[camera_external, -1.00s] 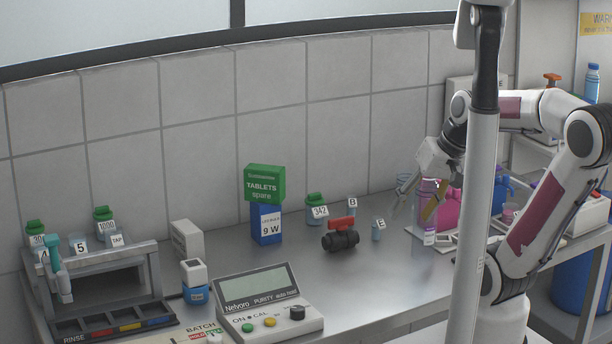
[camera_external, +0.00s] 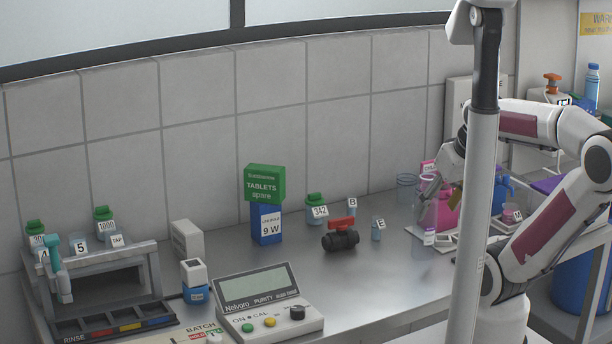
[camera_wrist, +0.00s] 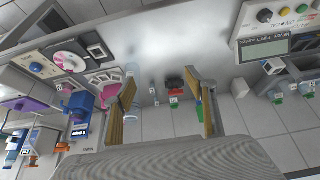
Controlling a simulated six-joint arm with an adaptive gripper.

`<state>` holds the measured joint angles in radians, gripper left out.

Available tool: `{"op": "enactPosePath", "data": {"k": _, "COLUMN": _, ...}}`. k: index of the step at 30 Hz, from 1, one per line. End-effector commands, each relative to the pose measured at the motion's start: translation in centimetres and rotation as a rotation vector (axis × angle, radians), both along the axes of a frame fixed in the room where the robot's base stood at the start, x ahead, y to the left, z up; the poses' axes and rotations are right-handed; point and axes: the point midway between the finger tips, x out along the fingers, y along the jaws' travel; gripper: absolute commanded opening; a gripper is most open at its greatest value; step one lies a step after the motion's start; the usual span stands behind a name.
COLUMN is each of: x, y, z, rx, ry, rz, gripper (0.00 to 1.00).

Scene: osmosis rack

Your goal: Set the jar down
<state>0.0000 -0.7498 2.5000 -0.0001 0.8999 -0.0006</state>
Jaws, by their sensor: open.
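A clear jar (camera_external: 406,190) stands upright on the grey bench, left of the pink items, in the outside view. A faint clear shape at the left finger in the wrist view (camera_wrist: 132,70) may be the same jar.
A black valve with a red handle (camera_external: 341,237), a green-capped jar (camera_external: 315,209) and small vials stand to the left. A pink container (camera_external: 446,211) is close below my gripper. A purity meter (camera_external: 262,302) sits at the front. The bench front centre is clear.

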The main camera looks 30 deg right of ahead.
Motion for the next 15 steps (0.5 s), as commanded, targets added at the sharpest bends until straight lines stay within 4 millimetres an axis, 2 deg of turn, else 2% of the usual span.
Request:
{"op": "enactPosePath", "data": {"k": 8, "x": 1.4, "y": 0.9, "z": 0.4, "rx": 0.022, "ry": -0.002, "rz": 0.035, "gripper": 0.56}}
{"op": "enactPosePath", "data": {"k": 15, "x": 5.2, "y": 3.0, "z": 1.2, "rx": 0.073, "ry": -0.018, "rz": 0.116, "gripper": 0.56}}
